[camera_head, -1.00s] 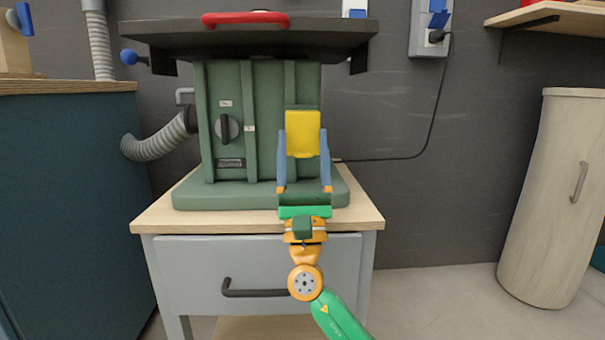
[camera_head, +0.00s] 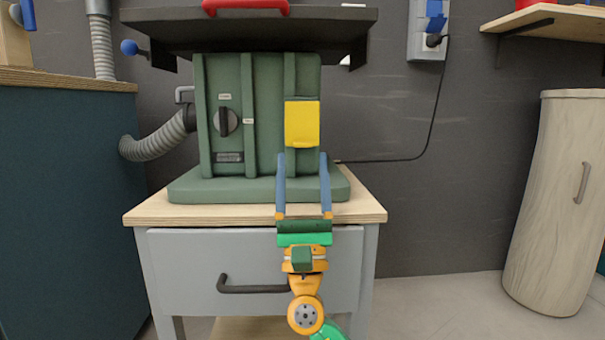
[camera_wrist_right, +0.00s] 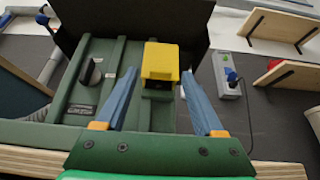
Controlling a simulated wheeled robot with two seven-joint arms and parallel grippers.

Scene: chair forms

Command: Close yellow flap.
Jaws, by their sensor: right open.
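The yellow flap (camera_head: 302,123) is on the front of the green machine (camera_head: 225,75), right of its dark knob. In the head view it shows as a flat, upright yellow face. In the right wrist view the flap (camera_wrist_right: 161,60) covers the top of a small housing, with a dark part showing just below its lower edge. My right gripper (camera_head: 302,157) is open and empty, its blue fingers pointing at the machine. Its fingertips lie just below the flap in the head view and to either side of it in the wrist view; no contact shows. My left gripper is out of view.
The machine stands on a wooden-topped cabinet (camera_head: 150,213) with a grey drawer and dark handle (camera_head: 250,287). A dark tabletop (camera_head: 250,30) overhangs above. A grey hose (camera_head: 155,137) is at the left. A cable hangs at the right, with open wall space beyond.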

